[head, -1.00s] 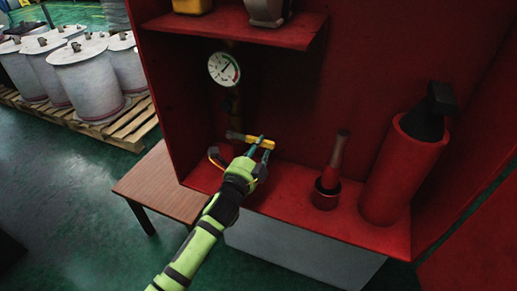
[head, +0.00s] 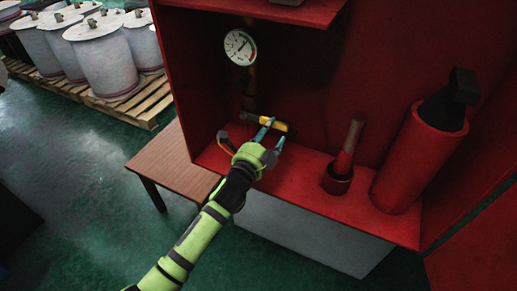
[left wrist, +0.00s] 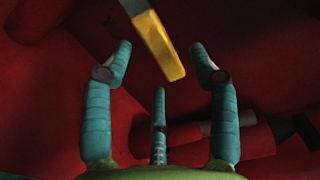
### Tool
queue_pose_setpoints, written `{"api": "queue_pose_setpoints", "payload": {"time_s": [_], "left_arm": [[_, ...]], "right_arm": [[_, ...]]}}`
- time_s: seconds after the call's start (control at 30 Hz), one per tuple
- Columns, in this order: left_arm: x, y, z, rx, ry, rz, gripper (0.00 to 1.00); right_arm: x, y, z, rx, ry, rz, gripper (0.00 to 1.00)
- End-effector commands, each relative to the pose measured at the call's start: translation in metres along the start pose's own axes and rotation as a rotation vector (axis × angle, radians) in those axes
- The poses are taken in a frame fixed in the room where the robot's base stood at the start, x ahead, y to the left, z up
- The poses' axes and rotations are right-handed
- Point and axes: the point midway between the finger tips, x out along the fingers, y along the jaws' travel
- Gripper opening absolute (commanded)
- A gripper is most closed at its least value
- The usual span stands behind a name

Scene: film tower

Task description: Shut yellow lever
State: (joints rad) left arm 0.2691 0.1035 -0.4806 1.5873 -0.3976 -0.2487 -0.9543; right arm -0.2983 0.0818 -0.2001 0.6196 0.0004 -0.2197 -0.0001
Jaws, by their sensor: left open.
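The yellow lever (head: 276,125) sits on the pipe below the round gauge, inside the red cabinet, and points to the right in the head view. In the left wrist view the lever (left wrist: 160,45) comes in from the top, with its end between and beyond my fingertips. My left gripper (head: 272,136) is open at the lever, and its fingers (left wrist: 165,65) stand apart on either side of the lever's end. I cannot tell if a finger touches it. My right gripper is not in view.
A white gauge (head: 240,46) is above the lever. A red nozzle (head: 344,160) and a red cylinder (head: 412,165) with a black top stand on the cabinet floor to the right. A brown table (head: 170,160) is at the left. White drums (head: 112,60) stand on a pallet behind.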

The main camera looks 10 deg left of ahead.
Motion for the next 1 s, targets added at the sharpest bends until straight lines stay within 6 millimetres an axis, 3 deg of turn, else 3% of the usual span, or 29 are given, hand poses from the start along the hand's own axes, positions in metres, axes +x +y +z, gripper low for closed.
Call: {"api": "queue_pose_setpoints", "payload": {"time_s": [0.3, 0.43, 0.6, 1.0], "left_arm": [[-0.066, 0.001, 0.0, -0.003, 0.001, 0.001, 0.59], [-0.086, 0.0, 0.0, -0.003, 0.001, 0.0, 0.59], [-0.098, -0.001, 0.0, -0.003, 0.001, -0.001, 0.59], [-0.099, -0.001, 0.0, -0.003, 0.001, -0.002, 0.59]], "right_arm": [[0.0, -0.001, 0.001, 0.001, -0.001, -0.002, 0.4], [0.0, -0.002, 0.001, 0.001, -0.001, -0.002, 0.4], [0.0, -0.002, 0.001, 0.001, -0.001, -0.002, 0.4], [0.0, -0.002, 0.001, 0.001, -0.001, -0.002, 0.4]]}}
